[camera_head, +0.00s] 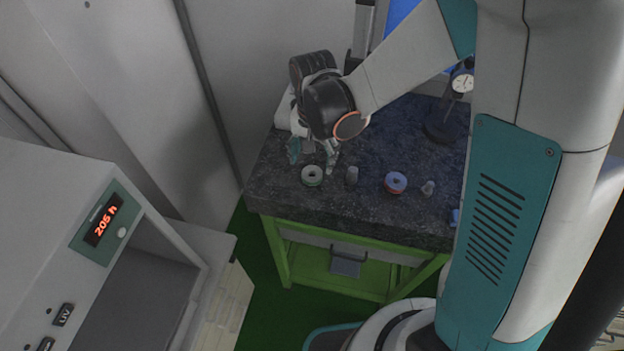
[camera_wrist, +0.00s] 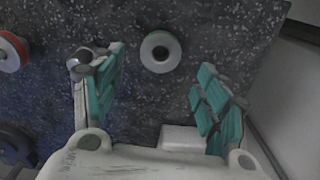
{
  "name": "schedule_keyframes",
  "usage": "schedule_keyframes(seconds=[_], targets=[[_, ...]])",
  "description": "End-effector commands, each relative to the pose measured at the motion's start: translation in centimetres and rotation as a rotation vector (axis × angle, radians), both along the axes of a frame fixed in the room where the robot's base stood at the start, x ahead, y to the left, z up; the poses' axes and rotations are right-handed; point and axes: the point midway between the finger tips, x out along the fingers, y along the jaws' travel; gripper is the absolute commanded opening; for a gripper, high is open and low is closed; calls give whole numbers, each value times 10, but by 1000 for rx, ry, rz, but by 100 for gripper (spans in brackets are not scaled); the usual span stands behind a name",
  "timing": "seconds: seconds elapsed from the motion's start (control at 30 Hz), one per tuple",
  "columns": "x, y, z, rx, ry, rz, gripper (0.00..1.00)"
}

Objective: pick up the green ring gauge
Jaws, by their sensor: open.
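The green ring gauge (camera_head: 312,175) lies flat near the front left of the dark stone top (camera_head: 300,200); it is a pale ring with a green edge and a dark hole. In the wrist view the ring gauge (camera_wrist: 161,40) lies beyond the gap between the fingers, apart from both. My gripper (camera_head: 313,158) hangs above the stone top, just behind the ring in the head view. Its teal-padded fingers are spread and empty, and the wrist view also shows the gripper (camera_wrist: 163,72) open.
Further right are a red ring (camera_head: 396,182) and another small grey piece (camera_head: 428,187). A dial gauge (camera_head: 462,82) on a stand is at the back right. A white block (camera_wrist: 182,139) is near the fingers' base.

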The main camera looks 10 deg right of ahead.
Motion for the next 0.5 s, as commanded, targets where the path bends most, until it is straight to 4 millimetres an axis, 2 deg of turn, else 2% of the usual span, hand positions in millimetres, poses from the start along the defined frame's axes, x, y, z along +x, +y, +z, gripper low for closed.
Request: schedule_keyframes(seconds=[0.17, 0.4, 0.5], targets=[[-1, 1, -11, 0, 0, 0, 68], [-4, 2, -47, 0, 0, 0, 68], [-5, 2, -55, 0, 0, 0, 68]])
